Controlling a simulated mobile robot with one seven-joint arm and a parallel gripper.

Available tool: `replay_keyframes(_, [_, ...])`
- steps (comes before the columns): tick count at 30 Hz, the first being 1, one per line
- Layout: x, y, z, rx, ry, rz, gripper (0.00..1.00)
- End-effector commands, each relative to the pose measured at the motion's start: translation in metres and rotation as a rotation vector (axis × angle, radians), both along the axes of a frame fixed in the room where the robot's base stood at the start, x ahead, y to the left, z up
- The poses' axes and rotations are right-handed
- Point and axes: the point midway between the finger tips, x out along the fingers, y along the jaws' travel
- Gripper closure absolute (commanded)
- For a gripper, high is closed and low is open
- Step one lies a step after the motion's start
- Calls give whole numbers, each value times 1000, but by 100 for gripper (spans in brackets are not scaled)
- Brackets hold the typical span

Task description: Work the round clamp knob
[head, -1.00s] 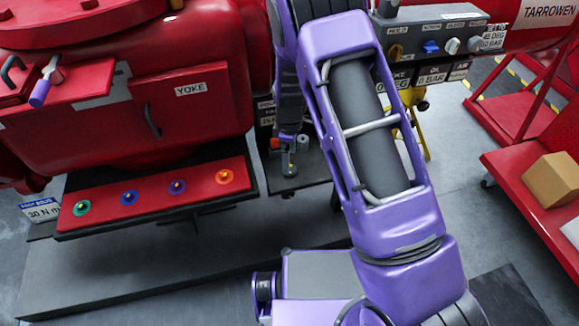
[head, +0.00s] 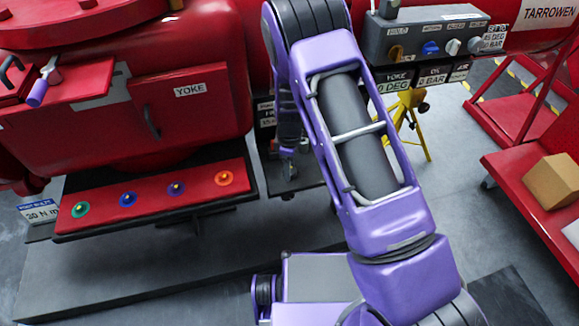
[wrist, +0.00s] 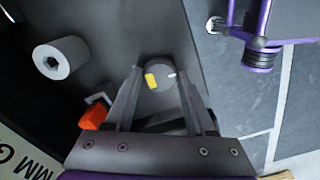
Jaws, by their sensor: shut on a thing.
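The round clamp knob (wrist: 164,98) is dark grey and shows in the wrist view, with a yellow mark and a short white line on its face. My gripper (wrist: 160,72) has one finger on each side of the knob and is shut on it. In the head view my purple arm covers much of the work spot, and the grip on the knob cannot be made out there.
In the wrist view a pale cylinder (wrist: 61,57) and an orange block (wrist: 93,117) stand left of my gripper. In the head view a grey switch panel (head: 425,40) is at the upper right. A red tray (head: 150,200) with coloured rings lies to the left.

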Motion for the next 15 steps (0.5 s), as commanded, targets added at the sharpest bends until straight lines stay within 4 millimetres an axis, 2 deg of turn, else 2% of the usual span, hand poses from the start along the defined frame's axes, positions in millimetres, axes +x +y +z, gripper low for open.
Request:
replay_keyframes(1, [0,0,0,0,0,0,82])
replay_keyframes(4, [0,0,0,0,0,0,100])
replay_keyframes(15, [0,0,0,1,0,-63,100])
